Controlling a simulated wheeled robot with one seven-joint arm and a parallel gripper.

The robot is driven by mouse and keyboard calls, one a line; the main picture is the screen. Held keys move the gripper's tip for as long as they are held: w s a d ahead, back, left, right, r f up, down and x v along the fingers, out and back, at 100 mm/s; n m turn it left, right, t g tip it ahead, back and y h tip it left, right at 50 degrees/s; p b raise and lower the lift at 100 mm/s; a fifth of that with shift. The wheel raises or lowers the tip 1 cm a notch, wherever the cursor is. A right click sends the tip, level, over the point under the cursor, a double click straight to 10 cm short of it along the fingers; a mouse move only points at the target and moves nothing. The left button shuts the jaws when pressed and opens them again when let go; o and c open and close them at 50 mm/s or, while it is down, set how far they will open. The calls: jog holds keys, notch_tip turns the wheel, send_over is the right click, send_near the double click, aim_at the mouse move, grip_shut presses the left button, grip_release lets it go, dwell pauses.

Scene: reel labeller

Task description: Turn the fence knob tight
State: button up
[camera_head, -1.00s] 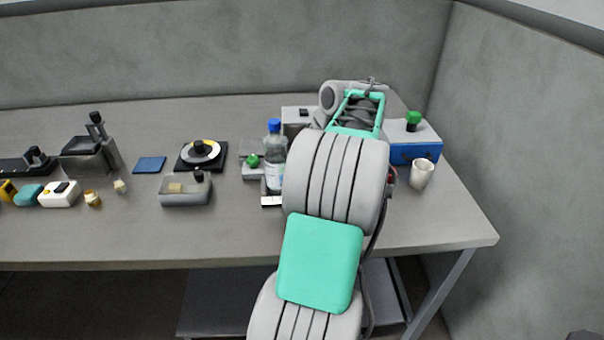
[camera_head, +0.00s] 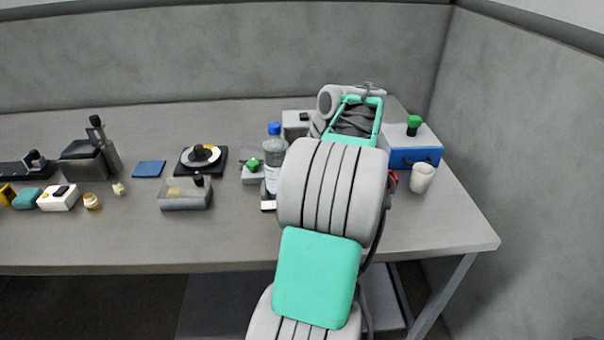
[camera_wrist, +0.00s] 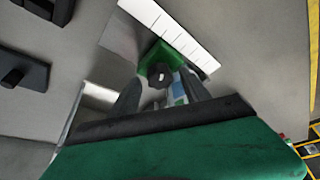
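In the wrist view a small green block with a dark round knob (camera_wrist: 160,74) in its middle sits beside a white marked strip (camera_wrist: 172,30); I take this to be the fence knob. My gripper (camera_wrist: 162,84) points at it from below in the picture. Its two dark fingers are apart, one on each side of the knob's line. I cannot tell whether either finger touches it. In the head view my own arm hides my gripper and most of what lies beyond it.
A clear bottle with a blue cap (camera_head: 273,160) stands close left of my arm. A blue box with a green knob (camera_head: 414,123) and a white cup (camera_head: 422,178) are to the right. A grey bin (camera_head: 185,196) and turntable (camera_head: 201,157) stand left. The front table strip is clear.

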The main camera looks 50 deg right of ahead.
jog(key=shift+r, duration=0.15)
jog(key=p+v, duration=0.2)
jog(key=v, duration=0.5)
jog(key=shift+r+p, duration=0.25)
jog(key=shift+p, duration=0.05)
jog(key=shift+s, duration=0.15)
jog(key=shift+c, duration=0.2)
